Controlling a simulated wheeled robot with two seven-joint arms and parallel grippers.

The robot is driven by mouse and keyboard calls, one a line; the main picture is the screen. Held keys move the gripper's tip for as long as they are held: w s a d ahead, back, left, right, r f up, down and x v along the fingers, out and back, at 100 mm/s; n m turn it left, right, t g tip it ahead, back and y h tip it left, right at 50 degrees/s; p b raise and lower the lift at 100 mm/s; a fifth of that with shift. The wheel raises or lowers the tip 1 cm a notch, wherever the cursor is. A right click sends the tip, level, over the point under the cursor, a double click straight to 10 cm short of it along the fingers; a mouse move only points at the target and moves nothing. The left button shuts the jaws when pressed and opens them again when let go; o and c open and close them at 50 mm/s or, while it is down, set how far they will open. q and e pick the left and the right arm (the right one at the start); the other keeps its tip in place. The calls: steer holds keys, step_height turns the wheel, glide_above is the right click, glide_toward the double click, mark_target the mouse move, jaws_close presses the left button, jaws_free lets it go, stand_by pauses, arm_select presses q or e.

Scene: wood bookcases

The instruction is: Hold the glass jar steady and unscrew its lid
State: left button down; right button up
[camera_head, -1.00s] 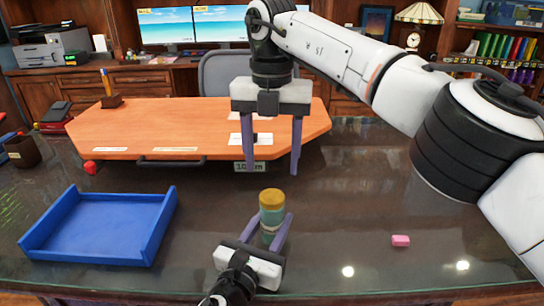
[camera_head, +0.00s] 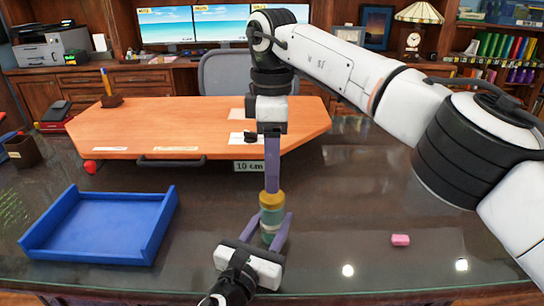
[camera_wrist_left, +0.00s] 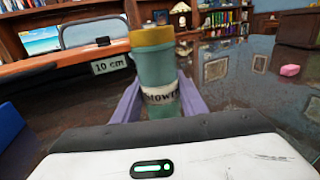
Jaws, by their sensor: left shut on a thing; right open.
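The glass jar (camera_head: 271,217) stands upright on the dark glossy desk, greenish with a pale label and a yellow lid (camera_head: 271,199) on top. My left gripper (camera_head: 269,232) is shut on the jar's body from the front. In the left wrist view the jar (camera_wrist_left: 157,75) stands between the purple fingers, with its lid (camera_wrist_left: 152,35) on top. My right gripper (camera_head: 272,188) points down from above, turned edge-on so its fingers line up. Its fingertips are at the lid in the picture; it is open, and whether it touches the lid cannot be told.
A blue tray (camera_head: 166,226) lies left of the jar. A pink block (camera_head: 400,240) lies to the right. A raised orange board (camera_head: 200,117) with a "10 cm" sign (camera_head: 249,166) is behind. The desk between jar and pink block is clear.

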mark_target(272, 199)
steer(key=shift+f, duration=3.15)
